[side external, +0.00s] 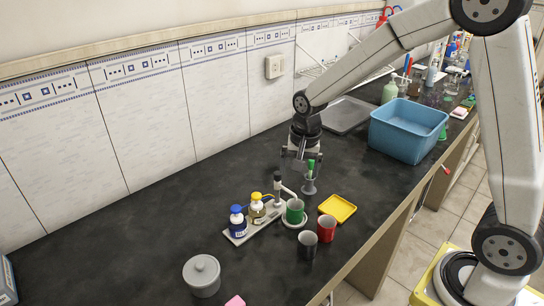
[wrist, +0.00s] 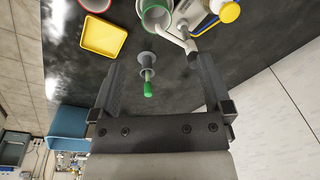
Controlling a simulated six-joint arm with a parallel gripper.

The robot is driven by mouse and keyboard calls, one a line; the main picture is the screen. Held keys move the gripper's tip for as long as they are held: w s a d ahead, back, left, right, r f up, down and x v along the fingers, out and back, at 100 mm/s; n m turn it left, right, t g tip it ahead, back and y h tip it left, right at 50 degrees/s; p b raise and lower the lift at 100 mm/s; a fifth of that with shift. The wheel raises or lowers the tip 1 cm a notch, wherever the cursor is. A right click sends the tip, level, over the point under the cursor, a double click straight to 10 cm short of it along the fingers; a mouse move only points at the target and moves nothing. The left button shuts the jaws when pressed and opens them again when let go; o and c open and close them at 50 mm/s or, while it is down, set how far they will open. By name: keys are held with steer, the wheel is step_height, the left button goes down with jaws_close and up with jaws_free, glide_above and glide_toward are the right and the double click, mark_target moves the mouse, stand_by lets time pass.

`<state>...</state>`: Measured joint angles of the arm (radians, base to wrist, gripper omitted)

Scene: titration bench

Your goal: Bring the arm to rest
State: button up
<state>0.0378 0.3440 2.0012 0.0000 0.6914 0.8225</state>
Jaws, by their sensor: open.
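My gripper (side external: 302,160) hangs pointing down over the dark bench, and its two fingers are spread apart. In the wrist view my gripper (wrist: 160,62) has nothing held between its fingers. A green-handled tool (side external: 311,166) stands in a small grey holder (side external: 308,187) beside or just below the fingers. In the wrist view the green handle (wrist: 148,88) and the grey holder (wrist: 146,58) show between the fingers. I cannot tell whether a finger touches the tool.
Nearby are red (side external: 326,228) and dark (side external: 308,245) cups, a yellow tray (side external: 338,207), a lidded pot (side external: 202,276) and a blue tub (side external: 405,135).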

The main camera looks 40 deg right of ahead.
steer(key=s+a+f+n+t, duration=0.1)
steer(key=s+f+n, duration=0.1)
steer(key=s+n, duration=0.7)
steer(key=s, duration=0.4)
steer(key=shift+s+a+n, duration=0.3)
steer(key=shift+n, duration=0.1)
